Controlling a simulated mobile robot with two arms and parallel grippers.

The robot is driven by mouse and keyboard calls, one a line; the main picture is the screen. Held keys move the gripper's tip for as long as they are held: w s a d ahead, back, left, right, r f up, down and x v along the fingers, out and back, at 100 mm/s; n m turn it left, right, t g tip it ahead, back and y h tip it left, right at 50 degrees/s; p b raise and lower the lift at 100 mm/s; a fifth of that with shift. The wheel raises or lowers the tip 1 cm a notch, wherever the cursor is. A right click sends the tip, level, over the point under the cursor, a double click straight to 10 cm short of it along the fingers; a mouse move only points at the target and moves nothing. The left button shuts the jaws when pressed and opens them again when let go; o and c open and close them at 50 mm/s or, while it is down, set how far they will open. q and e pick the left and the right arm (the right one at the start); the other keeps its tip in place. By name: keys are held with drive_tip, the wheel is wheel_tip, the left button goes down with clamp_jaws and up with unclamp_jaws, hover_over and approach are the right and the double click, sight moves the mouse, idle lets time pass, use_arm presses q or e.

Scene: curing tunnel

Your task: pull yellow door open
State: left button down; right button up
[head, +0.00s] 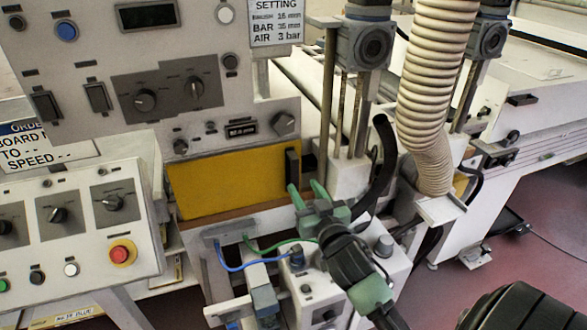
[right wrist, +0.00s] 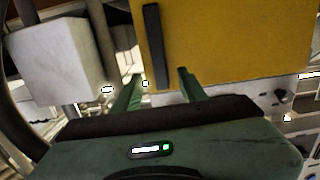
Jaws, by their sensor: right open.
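The yellow door (head: 225,185) is a flat panel low in the front of the grey machine, and it looks closed. A dark upright bar handle (head: 293,166) is at its right edge. My right gripper (head: 304,188) is open and empty, its green fingers just below the handle. In the right wrist view the yellow door (right wrist: 235,40) fills the upper right. The handle (right wrist: 155,45) lies in line with the gap between the fingertips (right wrist: 160,76); its lower end shows between them. I cannot tell whether the fingers reach around it. My left gripper is not in view.
A control panel (head: 150,90) with knobs is above the door. A console with a red stop button (head: 121,254) stands at left. Blue and green hoses (head: 240,266) run below the door. A thick ribbed hose (head: 432,90) and a black curved pipe (head: 386,165) are at right.

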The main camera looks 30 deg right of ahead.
sight(295, 170)
drive_tip(key=shift+t, duration=0.3)
drive_tip(key=x, duration=0.2)
drive_tip(key=p+x, duration=0.1)
drive_tip(key=x, duration=0.1)
drive_tip(key=r+p+x, duration=0.1)
drive_tip(key=x, duration=0.1)
drive_tip(key=shift+w+d, duration=0.2)
drive_tip(key=shift+w, duration=0.2)
drive_tip(key=shift+w+d+f, duration=0.1)
drive_tip(key=shift+w+d, duration=0.05)
drive_tip(key=shift+w, duration=0.5)
clamp_jaws()
